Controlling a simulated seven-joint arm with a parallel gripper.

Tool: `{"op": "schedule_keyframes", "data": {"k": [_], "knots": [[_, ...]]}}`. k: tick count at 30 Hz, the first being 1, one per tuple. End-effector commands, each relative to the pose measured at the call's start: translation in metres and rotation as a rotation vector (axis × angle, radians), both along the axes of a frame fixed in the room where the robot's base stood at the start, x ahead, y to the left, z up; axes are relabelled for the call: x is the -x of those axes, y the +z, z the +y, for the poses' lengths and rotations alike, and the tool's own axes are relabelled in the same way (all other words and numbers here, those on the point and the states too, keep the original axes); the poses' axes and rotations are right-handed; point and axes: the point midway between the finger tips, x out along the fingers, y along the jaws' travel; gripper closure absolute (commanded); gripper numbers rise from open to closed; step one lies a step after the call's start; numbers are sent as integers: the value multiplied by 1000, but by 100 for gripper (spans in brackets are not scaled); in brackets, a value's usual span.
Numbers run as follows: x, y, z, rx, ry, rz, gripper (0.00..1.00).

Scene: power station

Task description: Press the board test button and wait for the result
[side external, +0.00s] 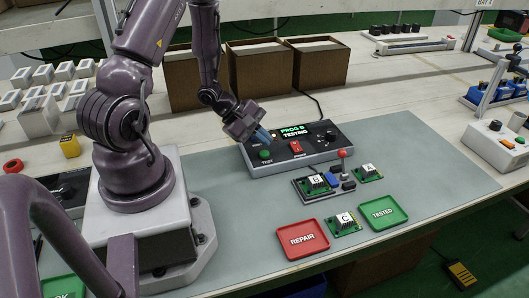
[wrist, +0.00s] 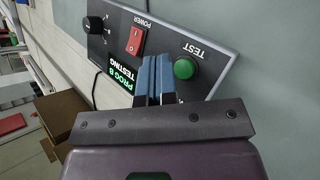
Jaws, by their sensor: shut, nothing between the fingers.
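The test panel (side external: 320,157) is a dark box on the grey-green mat. My gripper (side external: 262,135) has blue fingertips and is shut and empty. It is over the panel close to the TEST button; in the wrist view the fingers (wrist: 153,75) appear beside the button, apart from it in the picture. Board B (side external: 316,183) sits in a fixture with a red-knobbed lever (side external: 343,155) in front of the panel.
Board A (side external: 368,172) and board C (side external: 345,223) lie on the mat (side external: 420,150). A red REPAIR tray (side external: 302,239) and a green TESTED tray (side external: 383,211) are at the front. Cardboard boxes (side external: 260,68) stand behind the panel. A red power switch (wrist: 135,41) is on the panel.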

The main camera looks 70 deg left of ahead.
Motion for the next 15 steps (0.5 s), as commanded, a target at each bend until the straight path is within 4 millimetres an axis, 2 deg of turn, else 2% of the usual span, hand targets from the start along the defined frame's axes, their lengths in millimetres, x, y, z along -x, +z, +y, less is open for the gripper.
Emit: {"op": "schedule_keyframes", "data": {"k": [9, 15], "knots": [[0, 32, 0, -3, -2, -2, 100], [0, 39, 0, -1, -1, 1, 100]]}}
